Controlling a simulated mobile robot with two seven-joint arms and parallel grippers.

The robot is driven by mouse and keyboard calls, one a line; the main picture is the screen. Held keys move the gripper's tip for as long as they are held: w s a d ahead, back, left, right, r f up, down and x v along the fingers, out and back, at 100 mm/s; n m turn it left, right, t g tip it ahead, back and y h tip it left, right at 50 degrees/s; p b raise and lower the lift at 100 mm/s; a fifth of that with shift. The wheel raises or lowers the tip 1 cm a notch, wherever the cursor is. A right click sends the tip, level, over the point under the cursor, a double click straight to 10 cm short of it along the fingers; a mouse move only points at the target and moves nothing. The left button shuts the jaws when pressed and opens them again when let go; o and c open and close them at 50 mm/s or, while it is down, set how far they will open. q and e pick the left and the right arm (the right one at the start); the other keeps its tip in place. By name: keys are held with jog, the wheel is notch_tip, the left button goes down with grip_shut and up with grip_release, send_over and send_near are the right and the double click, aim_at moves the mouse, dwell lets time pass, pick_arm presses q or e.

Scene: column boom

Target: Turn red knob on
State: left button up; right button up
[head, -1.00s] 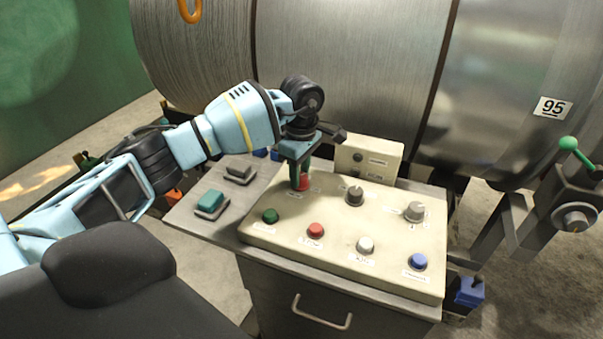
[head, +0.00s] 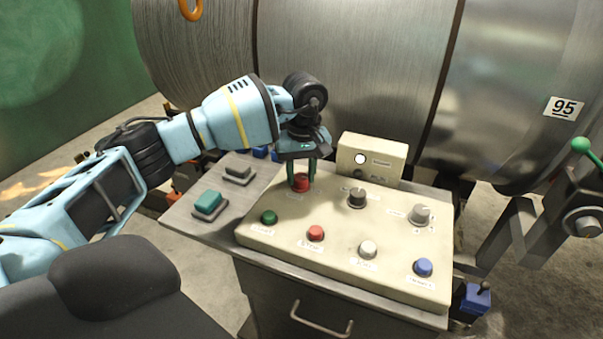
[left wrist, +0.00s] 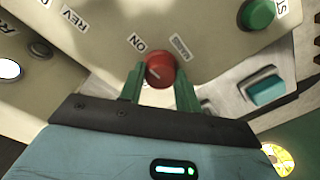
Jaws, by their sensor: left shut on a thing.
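The red knob (head: 300,183) stands at the back left of the cream control panel (head: 330,215). In the left wrist view the red knob (left wrist: 160,69) has a light pointer line, and labels "ON" and another, seemingly "MAINS", sit beside it. The line points away from "ON" in the picture, toward the lower left. My left gripper (head: 301,176) comes down from above, its green fingers on either side of the knob. In the left wrist view my left gripper (left wrist: 160,82) is shut on the knob. My right gripper is not in view.
The panel also carries a green button (head: 269,217), a red button (head: 316,233), a white button (head: 368,249), a blue button (head: 423,267) and two grey knobs. A small box behind has a lit white lamp (head: 360,158). Teal and grey pedals or switches lie left.

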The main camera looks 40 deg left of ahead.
aim_at(302, 177)
pick_arm(q)
jog(key=shift+m, duration=0.4)
jog(key=o, duration=1)
jog(key=shift+r, duration=0.1)
notch_tip(302, 177, up, 8)
jog(key=shift+d+f, duration=0.15)
jog(key=shift+f, duration=0.05)
jog(key=shift+f, duration=0.1)
dwell(0.3)
